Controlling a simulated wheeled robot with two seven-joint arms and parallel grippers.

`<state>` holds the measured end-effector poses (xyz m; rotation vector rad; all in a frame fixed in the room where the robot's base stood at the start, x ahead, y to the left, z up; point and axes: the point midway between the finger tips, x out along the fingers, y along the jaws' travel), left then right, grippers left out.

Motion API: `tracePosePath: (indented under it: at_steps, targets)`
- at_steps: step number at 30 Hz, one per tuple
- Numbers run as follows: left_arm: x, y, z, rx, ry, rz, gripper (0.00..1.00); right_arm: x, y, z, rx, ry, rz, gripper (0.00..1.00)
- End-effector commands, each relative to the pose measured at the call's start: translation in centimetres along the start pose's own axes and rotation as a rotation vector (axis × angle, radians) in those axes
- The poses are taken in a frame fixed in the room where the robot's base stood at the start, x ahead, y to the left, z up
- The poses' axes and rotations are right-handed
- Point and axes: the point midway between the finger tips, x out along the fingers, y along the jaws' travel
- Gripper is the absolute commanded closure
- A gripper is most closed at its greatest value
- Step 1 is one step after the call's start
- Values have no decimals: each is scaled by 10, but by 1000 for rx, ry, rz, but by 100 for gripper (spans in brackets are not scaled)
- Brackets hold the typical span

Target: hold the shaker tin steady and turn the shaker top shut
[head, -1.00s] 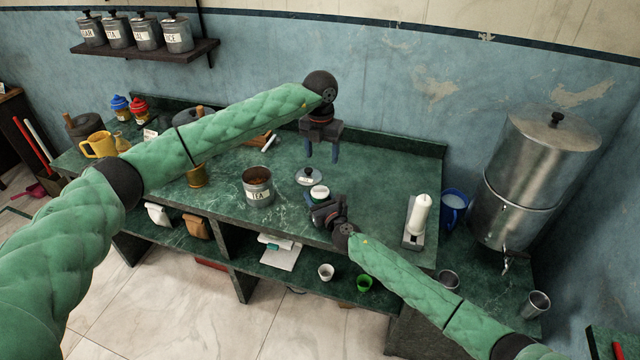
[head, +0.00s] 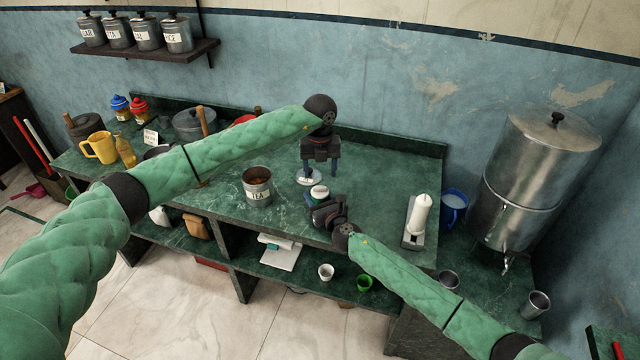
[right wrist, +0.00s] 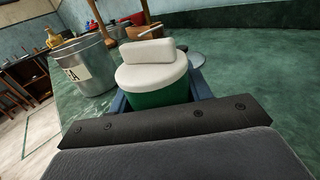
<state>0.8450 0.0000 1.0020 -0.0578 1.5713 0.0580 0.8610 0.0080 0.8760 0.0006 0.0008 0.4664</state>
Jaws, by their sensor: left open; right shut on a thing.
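The shaker is a green tin (right wrist: 160,95) with a white shaker top (right wrist: 150,72) that carries a raised white bar (right wrist: 147,50). In the head view the white top (head: 320,191) shows near the counter's front edge, and my gripper hides most of the tin. My right gripper (head: 323,204) is shut on the tin low down, with its blue fingers on either side in the right wrist view. The tin looks upright. My left gripper (head: 320,170) is open and points down, just above and behind the white top. It appears apart from it.
An open TEA canister (head: 257,187) stands left of the shaker, and its loose lid (head: 308,177) lies behind the shaker. A white candle-like object on a grey base (head: 418,222), a blue mug (head: 454,206) and a large metal urn (head: 540,180) stand right. The counter behind is clear.

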Motion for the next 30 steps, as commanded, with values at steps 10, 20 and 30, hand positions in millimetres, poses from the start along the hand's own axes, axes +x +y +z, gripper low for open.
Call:
tracePosePath:
  at_steps: [10,20,30]
  targets:
    - [49,0,0,-1,0,0,38,0,0,0,0,0,0,76]
    - [58,0,0,1,-1,0,38,0,0,0,0,0,0,76]
    - [58,0,0,1,-1,0,81,0,0,0,0,0,0,76]
